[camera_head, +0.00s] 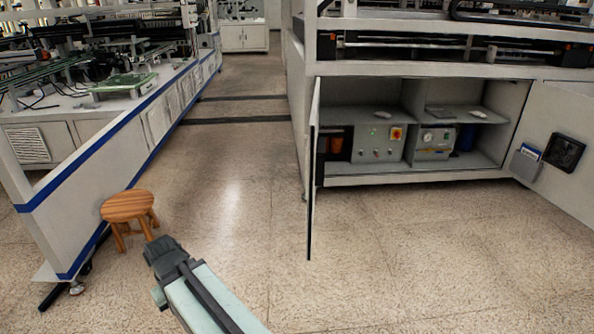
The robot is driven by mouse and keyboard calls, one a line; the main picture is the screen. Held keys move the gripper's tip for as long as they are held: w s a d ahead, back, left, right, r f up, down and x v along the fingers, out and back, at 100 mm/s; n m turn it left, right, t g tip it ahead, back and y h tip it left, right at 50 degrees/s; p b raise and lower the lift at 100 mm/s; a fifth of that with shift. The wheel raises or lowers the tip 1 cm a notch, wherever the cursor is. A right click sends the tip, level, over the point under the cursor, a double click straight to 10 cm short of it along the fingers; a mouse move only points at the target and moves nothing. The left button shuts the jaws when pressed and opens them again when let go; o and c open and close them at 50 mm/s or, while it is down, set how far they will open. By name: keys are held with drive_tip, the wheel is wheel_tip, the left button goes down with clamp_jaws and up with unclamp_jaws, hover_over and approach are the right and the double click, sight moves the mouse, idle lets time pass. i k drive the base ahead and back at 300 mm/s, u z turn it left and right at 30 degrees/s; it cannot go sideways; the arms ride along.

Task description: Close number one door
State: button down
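A white cabinet stands at the right with both doors swung open. Its left door (313,180) is seen almost edge-on and stands out toward me. Its right door (568,140) is open wide at the right edge, with a black vented square and a small holder on its inner face. No door number is readable, so I cannot tell which is number one. My gripper (158,246) is at the lower left, over the floor in front of the stool, well left of the left door and apart from it. Its fingers are too small and dark to tell open from shut.
The cabinet's interior (420,135) holds control boxes with knobs and a red-and-yellow switch. A round wooden stool (128,206) stands beside a long white bench (95,165) with blue trim at the left. Floor is clear between bench and cabinet.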

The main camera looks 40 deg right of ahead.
sight(318, 161)
drive_tip(key=u, duration=0.25)
drive_tip(key=i, duration=1)
drive_tip(key=u, duration=0.1)
